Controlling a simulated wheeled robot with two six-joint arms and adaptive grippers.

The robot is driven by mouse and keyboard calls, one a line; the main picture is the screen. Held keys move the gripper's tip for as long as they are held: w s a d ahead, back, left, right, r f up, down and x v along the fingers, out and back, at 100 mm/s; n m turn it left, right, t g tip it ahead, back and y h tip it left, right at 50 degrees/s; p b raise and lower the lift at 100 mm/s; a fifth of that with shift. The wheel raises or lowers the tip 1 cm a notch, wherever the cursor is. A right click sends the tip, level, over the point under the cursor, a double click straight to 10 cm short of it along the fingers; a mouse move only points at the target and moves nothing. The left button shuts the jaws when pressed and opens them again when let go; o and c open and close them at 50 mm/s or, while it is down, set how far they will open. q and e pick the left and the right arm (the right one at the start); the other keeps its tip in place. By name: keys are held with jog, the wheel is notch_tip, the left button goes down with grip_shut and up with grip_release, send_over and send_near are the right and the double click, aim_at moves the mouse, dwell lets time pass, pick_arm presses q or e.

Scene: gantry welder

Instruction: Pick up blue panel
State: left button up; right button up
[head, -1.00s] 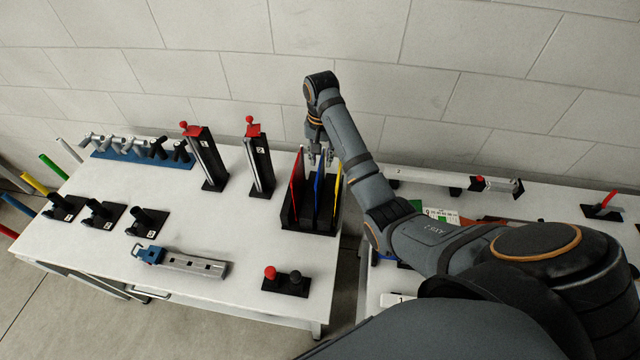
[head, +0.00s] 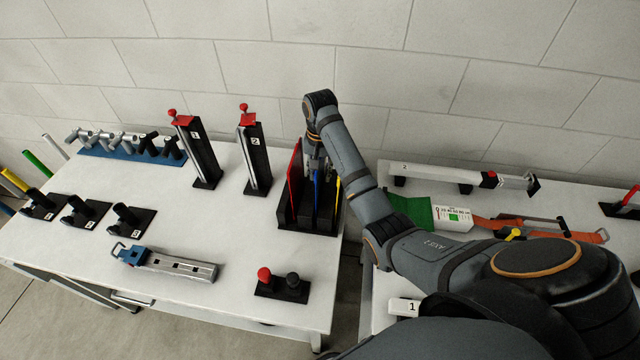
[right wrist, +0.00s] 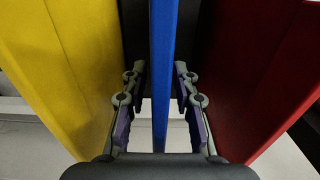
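The blue panel (head: 317,187) stands upright in a black rack (head: 308,224) between the red panel (head: 294,175) and the yellow panel (head: 338,187). My right gripper (head: 316,165) is down at the tops of the panels, and my arm partly hides them in the head view. In the right wrist view the blue panel (right wrist: 163,70) runs edge-on between the two fingers of my right gripper (right wrist: 160,105). The fingers are open, one on each side, with a visible gap to the panel. My left gripper is not in view.
The yellow (right wrist: 65,65) and red (right wrist: 255,70) panels stand close outside the fingers in the right wrist view. Two black stands with red tops (head: 200,155) (head: 254,155) stand left of the rack. A red-and-black knob block (head: 281,286) sits in front.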

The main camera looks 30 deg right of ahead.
jog(key=shift+s+r, duration=0.1)
grip_shut()
